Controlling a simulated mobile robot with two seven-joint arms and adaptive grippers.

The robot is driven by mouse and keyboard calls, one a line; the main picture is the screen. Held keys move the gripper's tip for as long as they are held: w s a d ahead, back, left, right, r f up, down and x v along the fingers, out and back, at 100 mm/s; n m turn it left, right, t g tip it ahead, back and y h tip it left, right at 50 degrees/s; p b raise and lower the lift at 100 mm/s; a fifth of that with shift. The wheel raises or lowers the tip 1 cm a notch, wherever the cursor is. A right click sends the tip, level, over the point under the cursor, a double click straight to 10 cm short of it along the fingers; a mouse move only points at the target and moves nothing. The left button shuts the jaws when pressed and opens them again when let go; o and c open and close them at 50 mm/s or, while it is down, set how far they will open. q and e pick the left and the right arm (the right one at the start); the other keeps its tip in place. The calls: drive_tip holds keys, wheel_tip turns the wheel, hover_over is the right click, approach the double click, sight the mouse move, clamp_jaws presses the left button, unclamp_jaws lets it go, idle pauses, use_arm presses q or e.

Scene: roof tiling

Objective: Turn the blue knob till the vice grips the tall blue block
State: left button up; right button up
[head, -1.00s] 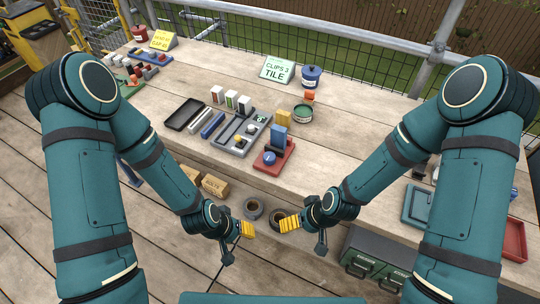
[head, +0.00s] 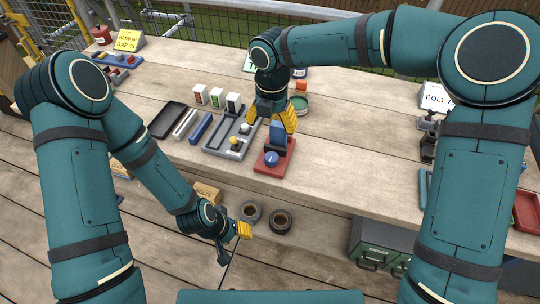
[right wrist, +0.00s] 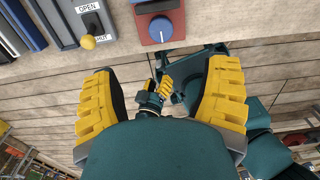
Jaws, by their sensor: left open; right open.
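The red vice (head: 270,169) stands near the bench's front edge, with the blue knob (head: 271,158) on it. The tall blue block (head: 277,134) stands upright at the vice, its top partly hidden by my right gripper (head: 271,124). That gripper is open and empty, above and behind the knob in the head view. In the right wrist view the knob (right wrist: 160,29) shows with a white mark, beyond the open yellow fingers and apart from them. I cannot tell whether the jaws touch the block. My left gripper (head: 243,230) is open and empty, low before the bench.
A grey tray (head: 216,144) with knobs and a lever lies left of the vice; its yellow lever ball (right wrist: 89,42) shows in the right wrist view. A green tin (head: 300,106) stands behind. Tape rolls (head: 281,221) lie below the bench. The bench right of the vice is clear.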

sight(272, 156)
wheel_tip(272, 156, down, 14)
drive_tip(key=b, duration=0.3)
drive_tip(key=shift+r, duration=0.15)
